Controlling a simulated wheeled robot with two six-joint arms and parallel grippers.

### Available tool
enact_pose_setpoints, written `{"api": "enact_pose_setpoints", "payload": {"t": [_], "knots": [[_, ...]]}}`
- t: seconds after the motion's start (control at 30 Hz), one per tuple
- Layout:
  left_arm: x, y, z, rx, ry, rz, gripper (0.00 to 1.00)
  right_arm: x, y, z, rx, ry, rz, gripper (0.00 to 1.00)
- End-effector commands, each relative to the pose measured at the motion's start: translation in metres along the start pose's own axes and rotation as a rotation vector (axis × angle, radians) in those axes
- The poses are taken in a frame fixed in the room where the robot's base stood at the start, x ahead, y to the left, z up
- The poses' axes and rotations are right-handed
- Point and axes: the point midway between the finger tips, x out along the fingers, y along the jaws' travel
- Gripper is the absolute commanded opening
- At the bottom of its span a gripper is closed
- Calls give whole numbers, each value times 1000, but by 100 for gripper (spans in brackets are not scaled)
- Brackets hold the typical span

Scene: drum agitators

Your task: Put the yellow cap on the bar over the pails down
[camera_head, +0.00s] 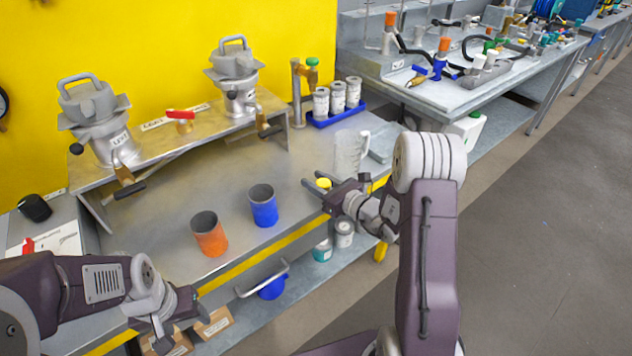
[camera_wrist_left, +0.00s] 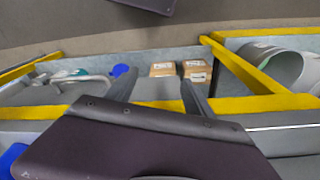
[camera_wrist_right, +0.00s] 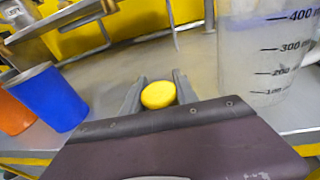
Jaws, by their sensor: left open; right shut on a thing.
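The yellow cap (camera_wrist_right: 158,95) sits between the fingertips of my right gripper (camera_wrist_right: 157,93). That gripper is shut on it. In the head view the cap (camera_head: 323,183) shows at the fingertips of my right gripper (camera_head: 318,196), above the bench's front part and right of the blue cup (camera_head: 263,206). The orange cup (camera_head: 209,234) stands left of the blue one. A raised metal bar (camera_head: 165,141) carries two grey lidded vessels behind the cups. My left gripper (camera_head: 160,335) is open and empty in front of the bench edge; its fingers (camera_wrist_left: 155,88) are spread in the left wrist view.
A clear measuring jug (camera_head: 349,153) stands close beyond my right gripper. A blue tray (camera_head: 338,116) with several grey canisters is at the back. A brass valve with a red handle (camera_head: 181,116) sits on the bar. Bench space between bar and cups is clear.

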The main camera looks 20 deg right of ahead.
Motion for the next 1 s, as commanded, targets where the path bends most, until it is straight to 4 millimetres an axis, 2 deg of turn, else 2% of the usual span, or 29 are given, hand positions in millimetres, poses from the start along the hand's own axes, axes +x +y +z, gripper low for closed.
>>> {"api": "enact_pose_setpoints", "payload": {"t": [0.03, 0.07, 0.1, 0.13, 0.53, 0.67, 1.0], "knots": [[4, 0, 0, 0, 0, 0, 61, 0, 0, -4, 0, 0, 0, 0], [2, 0, 0, 0, 0, 0, 61, 0, 0, -2, 0, 0, 0, 41], [2, 0, 0, 0, 0, 0, 61, 0, 0, -2, 0, 0, 0, 52], [2, 0, 0, 0, 0, 0, 61, 0, 0, -2, 0, 0, 0, 57], [-2, 0, 0, 0, 0, 0, 61, -5, -1, 2, 1, 1, -2, 57], [-4, 0, 0, 0, 0, 0, 61, -28, -1, 2, 2, 1, -4, 57], [-11, 0, -1, 0, 0, 0, 61, -101, -1, 2, 3, -1, -5, 57]]}}
